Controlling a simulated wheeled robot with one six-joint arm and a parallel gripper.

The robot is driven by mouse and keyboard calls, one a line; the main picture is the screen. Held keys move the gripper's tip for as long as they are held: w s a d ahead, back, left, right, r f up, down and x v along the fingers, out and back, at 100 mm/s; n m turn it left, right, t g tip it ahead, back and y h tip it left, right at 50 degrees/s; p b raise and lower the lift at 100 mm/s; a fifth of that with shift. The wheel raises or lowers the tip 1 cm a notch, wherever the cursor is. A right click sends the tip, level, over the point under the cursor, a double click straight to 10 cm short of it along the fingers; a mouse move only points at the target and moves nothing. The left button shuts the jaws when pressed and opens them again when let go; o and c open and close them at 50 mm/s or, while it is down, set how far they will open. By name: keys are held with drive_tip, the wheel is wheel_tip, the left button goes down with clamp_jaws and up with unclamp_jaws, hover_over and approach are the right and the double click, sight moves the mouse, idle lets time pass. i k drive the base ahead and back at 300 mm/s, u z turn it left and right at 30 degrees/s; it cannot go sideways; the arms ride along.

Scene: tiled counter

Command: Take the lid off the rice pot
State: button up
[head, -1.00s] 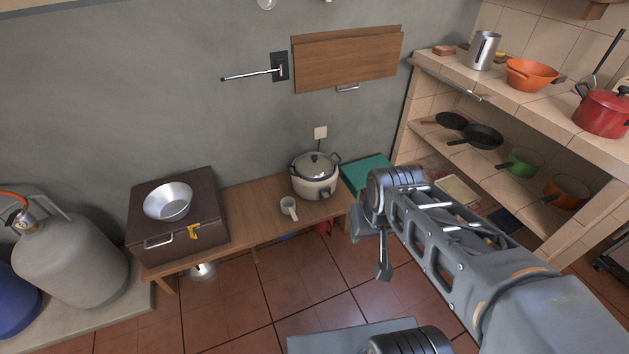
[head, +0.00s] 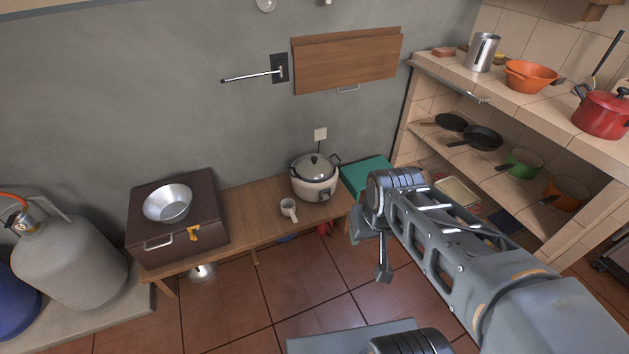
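The rice pot (head: 314,187) is a white cooker with two dark side handles, upright on the low wooden bench against the wall. Its grey metal lid (head: 314,166) with a dark knob sits on top of it. My arm reaches in from the lower right and ends to the right of the pot and nearer to me, apart from it. What seems to be my gripper (head: 383,272) hangs below the arm's end, seen edge-on. Its fingers cannot be made out, and nothing shows held in it.
A brown case (head: 150,222) with a metal bowl (head: 168,203) is further left. A green box (head: 367,174) is right of the pot. Tiled shelves (head: 440,140) with pans stand at right.

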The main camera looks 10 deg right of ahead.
sight(312, 166)
drive_tip(key=z, duration=0.4)
drive_tip(key=k, duration=0.45)
drive_tip(key=z, duration=0.85)
drive_tip(key=i, duration=1.65)
drive_tip(key=u, duration=1.6)
drive_tip(key=i, duration=0.85)
drive_tip(key=u, duration=0.9)
